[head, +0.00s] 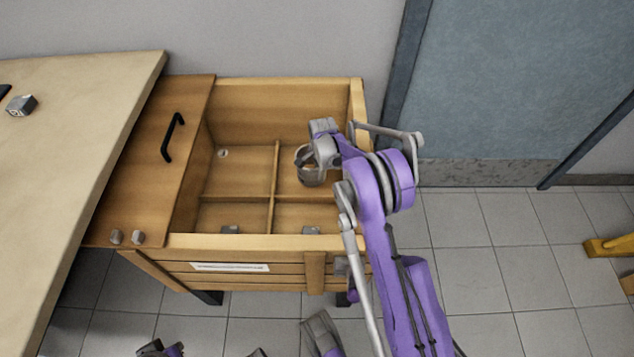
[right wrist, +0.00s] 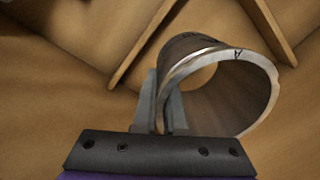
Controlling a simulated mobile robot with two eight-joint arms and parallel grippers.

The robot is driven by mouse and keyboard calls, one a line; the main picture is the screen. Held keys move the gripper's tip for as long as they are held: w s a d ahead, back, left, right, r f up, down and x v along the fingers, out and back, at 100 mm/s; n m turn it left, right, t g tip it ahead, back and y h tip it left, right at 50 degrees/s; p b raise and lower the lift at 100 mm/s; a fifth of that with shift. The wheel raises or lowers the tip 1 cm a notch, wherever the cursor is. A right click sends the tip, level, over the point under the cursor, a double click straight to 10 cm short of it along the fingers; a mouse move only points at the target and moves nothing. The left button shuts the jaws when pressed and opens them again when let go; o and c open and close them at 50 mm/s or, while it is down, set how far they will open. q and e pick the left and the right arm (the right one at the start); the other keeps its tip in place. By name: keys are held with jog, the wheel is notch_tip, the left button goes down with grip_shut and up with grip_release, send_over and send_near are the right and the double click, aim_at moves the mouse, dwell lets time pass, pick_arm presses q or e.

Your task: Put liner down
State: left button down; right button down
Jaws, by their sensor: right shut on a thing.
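The liner is a grey metal ring (head: 307,175), marked with a letter A on its rim in the right wrist view (right wrist: 262,75). My right gripper (head: 318,158) is shut on its wall, with one finger inside and one outside, as the right wrist view (right wrist: 165,105) shows. The liner is in or just over the far right compartment of a wooden crate (head: 290,242). I cannot tell whether it touches the crate floor. The arm hides part of that compartment. My left gripper cannot be made out.
Thin dividers (head: 274,190) split the crate. Small grey pieces lie in the near left (head: 230,229) and near right (head: 311,230) compartments. A wooden panel with a black handle (head: 173,138) lies at the crate's left, beside a table (head: 85,120).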

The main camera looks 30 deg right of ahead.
aim_at(319, 183)
jog(key=shift+f+b, duration=0.5)
jog(key=shift+f, duration=2.3)
jog(key=shift+f, duration=0.25)
jog(key=c, duration=1)
grip_release()
jog(key=shift+r, duration=0.1)
jog(key=shift+r, duration=0.1)
jog(key=shift+r, duration=0.35)
jog(key=r, duration=0.3)
jog(key=r+p, duration=0.1)
jog(key=r, duration=0.3)
jog(key=r+p, duration=0.1)
jog(key=r, duration=0.3)
jog(key=shift+s+r, duration=0.25)
jog(key=shift+s, duration=0.15)
